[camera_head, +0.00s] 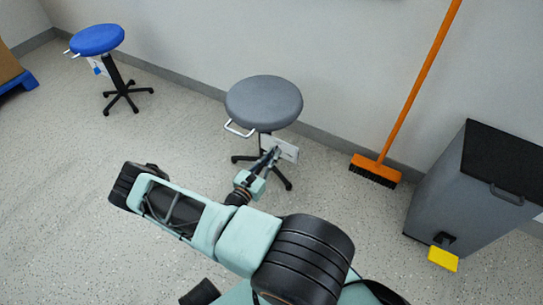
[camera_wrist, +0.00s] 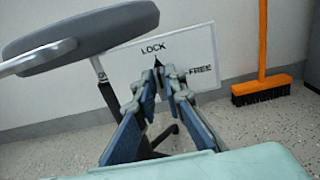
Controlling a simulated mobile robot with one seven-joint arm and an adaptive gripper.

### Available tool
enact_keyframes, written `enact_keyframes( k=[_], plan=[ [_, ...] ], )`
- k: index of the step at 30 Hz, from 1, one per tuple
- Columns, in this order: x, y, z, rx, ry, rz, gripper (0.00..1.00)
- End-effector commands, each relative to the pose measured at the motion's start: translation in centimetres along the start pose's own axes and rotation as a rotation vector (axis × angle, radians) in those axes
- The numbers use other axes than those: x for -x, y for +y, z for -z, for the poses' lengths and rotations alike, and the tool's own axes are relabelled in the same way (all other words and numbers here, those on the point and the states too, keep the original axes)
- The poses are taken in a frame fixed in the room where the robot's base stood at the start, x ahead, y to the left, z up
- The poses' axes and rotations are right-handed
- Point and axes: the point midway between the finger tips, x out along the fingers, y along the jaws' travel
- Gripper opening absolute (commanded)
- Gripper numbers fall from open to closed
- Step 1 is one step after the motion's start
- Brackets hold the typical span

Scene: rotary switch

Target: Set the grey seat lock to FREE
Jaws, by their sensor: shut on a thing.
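The grey stool (camera_head: 263,101) stands near the wall; its seat (camera_wrist: 95,32) fills the upper left of the wrist view. A white plate (camera_head: 288,149) hangs below the seat and carries the words LOCK and FREE; it also shows in the wrist view (camera_wrist: 205,50). A small black pointer (camera_wrist: 157,61) on the plate points up at LOCK. My gripper (camera_head: 273,155) is at the plate, its fingertips (camera_wrist: 163,76) shut on the seat-lock knob just under the pointer. The fingers hide most of the knob.
A blue stool (camera_head: 97,39) with its own tag stands at the left. An orange broom (camera_head: 410,95) leans on the wall to the right. A grey bin (camera_head: 465,190) with a yellow pedal (camera_head: 442,259) stands at the far right. Floor between the stools is clear.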

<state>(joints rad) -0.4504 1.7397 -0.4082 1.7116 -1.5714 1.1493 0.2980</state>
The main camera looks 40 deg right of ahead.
Motion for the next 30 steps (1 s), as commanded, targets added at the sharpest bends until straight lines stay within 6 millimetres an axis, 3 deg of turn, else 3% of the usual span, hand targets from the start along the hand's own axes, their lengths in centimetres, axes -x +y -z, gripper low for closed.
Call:
enact_keyframes(
  k=[14,30],
  plan=[
    [0.00,-0.18,-0.14,-0.105,0.000,0.000,0.00],
    [0.00,-0.63,-0.10,-0.584,0.000,-0.002,0.00]
  ],
)
